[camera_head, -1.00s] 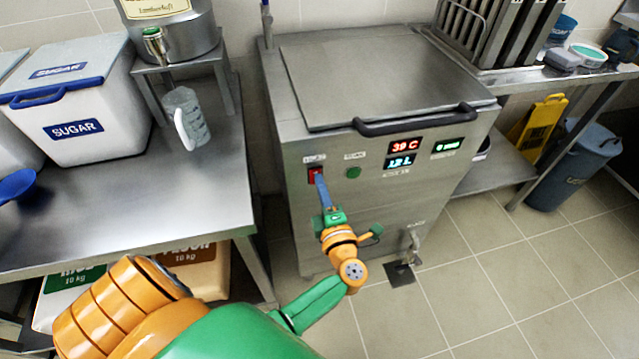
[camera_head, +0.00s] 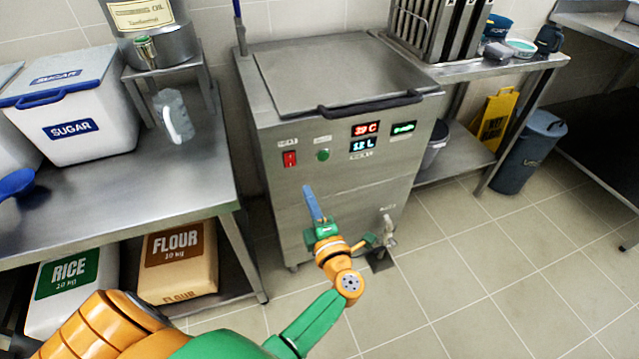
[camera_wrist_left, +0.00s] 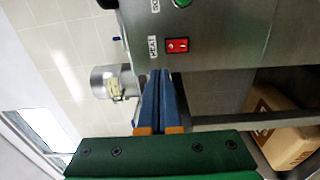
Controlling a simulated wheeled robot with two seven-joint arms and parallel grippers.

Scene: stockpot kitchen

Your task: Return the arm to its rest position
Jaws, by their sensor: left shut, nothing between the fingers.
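My left arm comes in from the bottom left of the head view. Its left gripper (camera_head: 309,190) is shut and empty, with blue fingers pressed together, in front of the steel stockpot unit (camera_head: 340,100) and below its red switch (camera_head: 289,158). In the wrist view the shut blue fingers (camera_wrist_left: 160,75) point toward the unit's front, with the red switch (camera_wrist_left: 177,45) just beyond their tips. There is a gap between the fingertips and the switch in the head view. My right gripper is not in view.
A steel table (camera_head: 120,200) stands at the left with a sugar bin (camera_head: 75,125) and a clear jug (camera_head: 173,115). Flour (camera_head: 180,255) and rice (camera_head: 65,285) sacks sit below. A drain tap (camera_head: 388,228) sticks out low on the unit. Tiled floor (camera_head: 480,280) is open at right.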

